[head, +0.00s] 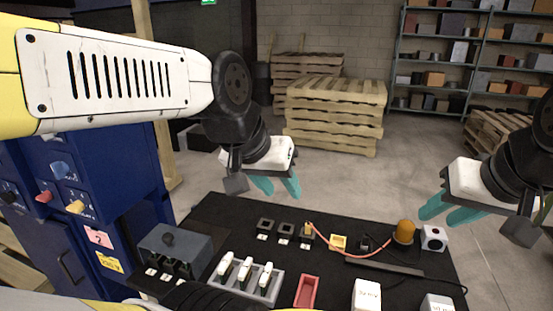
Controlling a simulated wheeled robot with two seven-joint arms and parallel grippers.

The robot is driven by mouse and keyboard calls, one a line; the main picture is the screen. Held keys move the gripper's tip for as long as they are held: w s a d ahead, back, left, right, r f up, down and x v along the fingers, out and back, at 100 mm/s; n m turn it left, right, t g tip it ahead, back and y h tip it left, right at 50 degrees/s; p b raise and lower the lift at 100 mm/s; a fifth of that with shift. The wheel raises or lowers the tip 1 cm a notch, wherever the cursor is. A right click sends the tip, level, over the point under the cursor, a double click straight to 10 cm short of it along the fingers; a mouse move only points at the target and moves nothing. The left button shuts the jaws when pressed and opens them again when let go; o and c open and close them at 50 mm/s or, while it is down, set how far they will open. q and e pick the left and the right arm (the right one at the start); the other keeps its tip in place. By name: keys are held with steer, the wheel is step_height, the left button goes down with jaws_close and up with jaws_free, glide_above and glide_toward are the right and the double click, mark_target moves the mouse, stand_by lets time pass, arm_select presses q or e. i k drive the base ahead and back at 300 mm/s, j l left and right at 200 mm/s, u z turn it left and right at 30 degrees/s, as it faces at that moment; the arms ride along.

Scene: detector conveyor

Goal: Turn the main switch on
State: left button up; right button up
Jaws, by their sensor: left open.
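A blue cabinet (125,190) stands at the left. Its face carries a red knob (45,197), a blue knob (60,170), a yellow knob (75,206) and a black knob (8,198). Their labels are too small to read, so I cannot tell which is the main switch. My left arm reaches across in front of the cabinet's upper part and hides some of it. My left gripper (279,188) is open and empty, beyond the black table's back edge, well right of the knobs. My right gripper (445,212) is open and empty at the right, far from the cabinet.
The black table (330,275) holds a grey box (175,243), a rack of white-topped pieces (262,288), a red tray (306,291), an orange dome (404,231) with a red cable, and small blocks. Pallets (333,112) and shelves (470,60) stand behind. Open floor lies between.

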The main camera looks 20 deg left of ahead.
mark_target(47, 196)
steer(key=l+u, duration=0.15)
steer(key=u, duration=0.65)
steer(key=j+u, duration=0.15)
steer(key=u, duration=1.4)
steer(key=i+j+u, duration=0.1)
steer(key=j, duration=0.25)
steer(key=i+j+u, duration=0.1)
steer(key=j, duration=0.2)
steer(key=i+j+u, duration=0.1)
steer(key=j, duration=0.2)
steer(key=i+j+u, duration=0.2)
steer(key=i+j, duration=0.05)
steer(key=i, duration=0.1)
